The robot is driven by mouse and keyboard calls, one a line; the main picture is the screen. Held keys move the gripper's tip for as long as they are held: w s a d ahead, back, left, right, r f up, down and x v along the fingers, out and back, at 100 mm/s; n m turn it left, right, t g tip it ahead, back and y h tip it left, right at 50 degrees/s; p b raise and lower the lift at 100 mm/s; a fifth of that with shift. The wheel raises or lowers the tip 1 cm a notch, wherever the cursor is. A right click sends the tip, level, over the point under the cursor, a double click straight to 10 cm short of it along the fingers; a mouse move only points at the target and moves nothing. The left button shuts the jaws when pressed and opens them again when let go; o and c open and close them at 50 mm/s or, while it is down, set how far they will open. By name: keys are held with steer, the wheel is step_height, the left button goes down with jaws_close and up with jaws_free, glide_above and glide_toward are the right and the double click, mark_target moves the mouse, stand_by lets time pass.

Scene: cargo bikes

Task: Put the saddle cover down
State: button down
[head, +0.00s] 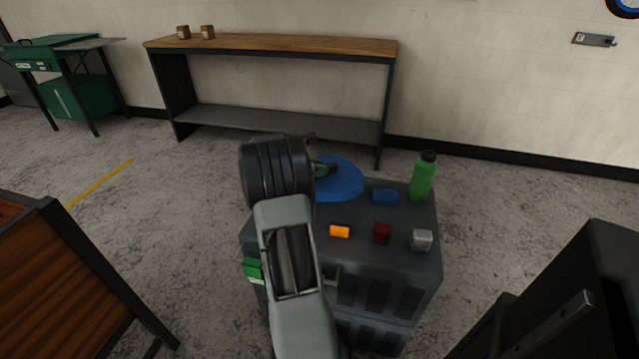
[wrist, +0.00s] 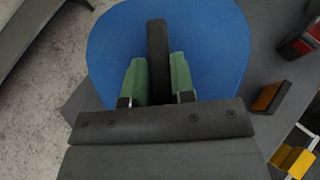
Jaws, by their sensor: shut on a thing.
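The saddle cover (head: 342,184) is a flat, rounded blue piece at the back left of a dark grey case top. It fills the upper middle of the wrist view (wrist: 215,45), with a dark upright ridge on it. My gripper (wrist: 157,76) has green fingers, one on each side of that ridge, and is shut on it. In the head view my gripper (head: 325,169) is partly hidden behind my wrist. The cover's left part is hidden there too. I cannot tell whether the cover touches the case top.
A wood-topped bench (head: 290,44) stands behind. Open floor lies to the left.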

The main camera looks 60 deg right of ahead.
mark_target(318, 179)
steer(key=shift+w+d+f+b, duration=0.15)
steer(key=shift+w+d+f, duration=0.15)
steer(key=shift+d+f, duration=0.25)
steer(key=shift+w+d+f+b, duration=0.15)
steer(key=shift+w+d+f, duration=0.2)
steer(key=shift+f, duration=0.4)
steer(key=shift+w+d+f+b, duration=0.15)
steer(key=shift+f+b, duration=0.1)
steer(key=shift+f, duration=0.65)
steer(key=shift+d+f+b, duration=0.1)
steer(key=shift+f+b, duration=0.15)
steer(key=shift+f, duration=0.65)
steer(key=shift+f, duration=0.1)
steer(key=c, duration=1)
jaws_free()
steer(key=shift+o, duration=0.2)
